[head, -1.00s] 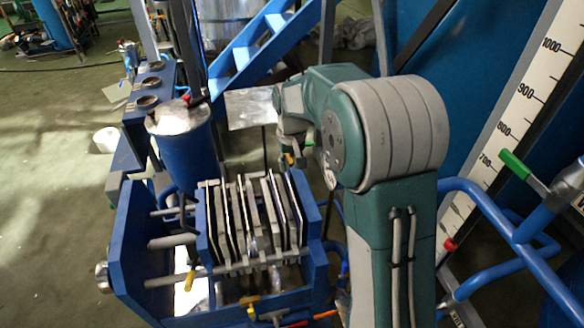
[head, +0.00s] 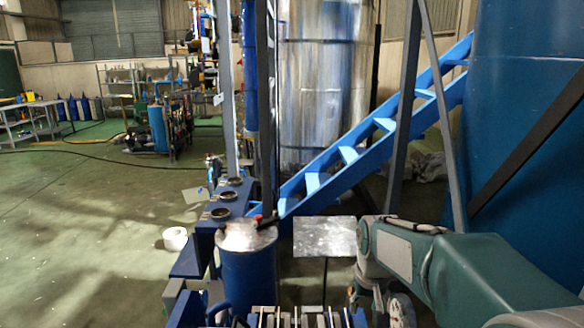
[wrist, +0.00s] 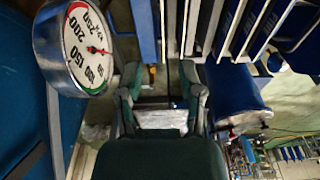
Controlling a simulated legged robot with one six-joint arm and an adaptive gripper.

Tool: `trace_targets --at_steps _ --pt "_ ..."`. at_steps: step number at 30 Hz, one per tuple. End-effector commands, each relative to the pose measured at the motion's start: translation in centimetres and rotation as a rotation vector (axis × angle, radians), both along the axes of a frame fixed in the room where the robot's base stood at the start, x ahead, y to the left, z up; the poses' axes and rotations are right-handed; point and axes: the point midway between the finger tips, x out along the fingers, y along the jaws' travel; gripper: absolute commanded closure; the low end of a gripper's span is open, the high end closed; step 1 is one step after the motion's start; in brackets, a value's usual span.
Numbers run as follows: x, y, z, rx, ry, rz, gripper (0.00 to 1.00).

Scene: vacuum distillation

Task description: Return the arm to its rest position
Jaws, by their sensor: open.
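My green-and-grey arm folds in at the lower right of the head view, with its elbow cut off by the frame edge. Its wrist end hangs down at the bottom and is partly cut off, so the fingertips cannot be made out there. In the wrist view my gripper (wrist: 160,80) has two green-grey fingers spread apart, with an empty gap between them. It is open and holds nothing.
A blue drum (head: 248,275) with a metal lid stands left of the arm. A metal plate (head: 325,237) and blue stairs (head: 375,130) lie behind. Filter plates show at the bottom. A pressure gauge (wrist: 82,47) is near the gripper. Open floor (head: 90,220) lies left.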

Motion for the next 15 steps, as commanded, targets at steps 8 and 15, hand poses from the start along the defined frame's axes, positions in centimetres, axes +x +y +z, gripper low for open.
trace_targets --at_steps 8,15 --pt "-5.0 -0.1 3.4 0.001 -0.084 -0.001 0.51" --pt "-9.3 -0.1 5.2 0.002 -0.153 0.000 0.51"
